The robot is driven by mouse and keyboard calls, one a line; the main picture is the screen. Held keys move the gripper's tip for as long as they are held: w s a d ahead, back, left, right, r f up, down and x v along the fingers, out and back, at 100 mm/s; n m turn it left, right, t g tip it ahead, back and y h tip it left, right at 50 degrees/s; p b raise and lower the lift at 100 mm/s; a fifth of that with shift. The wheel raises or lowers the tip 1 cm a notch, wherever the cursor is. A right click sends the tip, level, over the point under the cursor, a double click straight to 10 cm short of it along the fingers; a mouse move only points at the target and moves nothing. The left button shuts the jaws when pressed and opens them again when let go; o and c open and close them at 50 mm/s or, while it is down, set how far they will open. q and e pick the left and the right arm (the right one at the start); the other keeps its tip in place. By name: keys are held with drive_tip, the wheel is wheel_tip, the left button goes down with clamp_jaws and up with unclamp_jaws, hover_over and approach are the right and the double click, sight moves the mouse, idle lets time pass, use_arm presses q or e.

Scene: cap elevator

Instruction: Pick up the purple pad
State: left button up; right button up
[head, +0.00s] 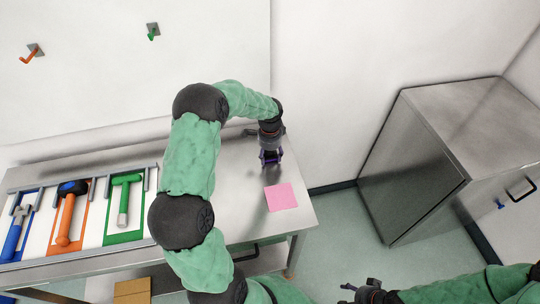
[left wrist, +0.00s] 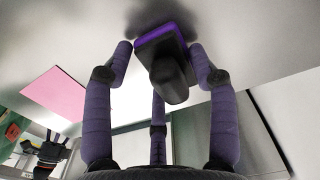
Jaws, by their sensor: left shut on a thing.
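The purple pad (left wrist: 158,36), a flat block with a dark rounded knob on top, sits between the fingertips of my left gripper (left wrist: 165,60) in the left wrist view. The gripper is shut on it, with fingers at both sides and one in the middle below. In the head view my left gripper (head: 270,158) points down over the right part of the metal table, and the pad is mostly hidden there. A dark shadow lies beside the pad; any gap to the table is hard to judge. My right gripper (head: 366,292) is at the bottom edge, too small to read.
A pink square (head: 281,196) lies on the metal table (head: 300,218) near the gripper. A blue tool (head: 14,232), orange hammer (head: 66,212) and green hammer (head: 124,198) lie in trays at left. A metal cabinet (head: 415,180) stands at right, across a floor gap.

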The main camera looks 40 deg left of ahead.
use_arm(q)
wheel_tip(320, 180, up, 2)
drive_tip(key=shift+r, duration=0.2)
drive_tip(key=s+d+r+p, duration=0.2)
drive_tip(key=s+d+r, duration=0.1)
drive_tip(key=s+r, duration=0.7)
drive_tip(key=shift+s, duration=1.85)
drive_tip(key=shift+o, duration=1)
drive_tip(key=shift+c, duration=0.3)
drive_tip(key=shift+s, duration=0.1)
